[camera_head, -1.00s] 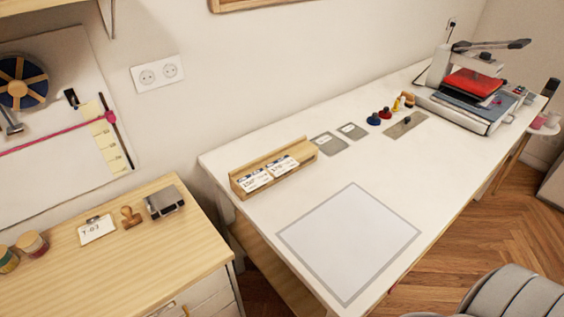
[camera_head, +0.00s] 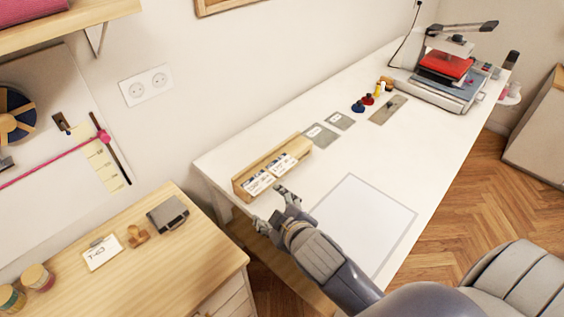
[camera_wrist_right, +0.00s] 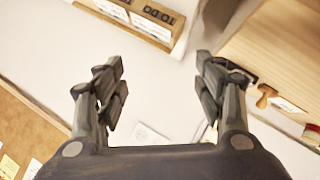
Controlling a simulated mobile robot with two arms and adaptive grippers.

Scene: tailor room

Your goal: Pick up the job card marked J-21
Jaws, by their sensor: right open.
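Two white cards with dark print stand side by side in a wooden rack (camera_head: 240,190) on the white table: a left card (camera_head: 258,183) and a right card (camera_head: 283,165). Their print is too small to read, so I cannot tell whether either is J-21. My right gripper (camera_head: 270,207) is open and empty, just in front of the rack's left part. In the right wrist view the gripper (camera_wrist_right: 160,65) has its fingers spread, with the rack (camera_wrist_right: 118,13) beyond them at the top. My left gripper is not in view.
A grey-bordered white mat (camera_head: 365,215) lies right of my arm. Grey plates (camera_head: 320,135), small colored knobs and a red heat press (camera_head: 450,75) are farther back. A wooden cabinet (camera_head: 195,255) at left holds a marked card (camera_head: 102,253), a stamp and a grey box.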

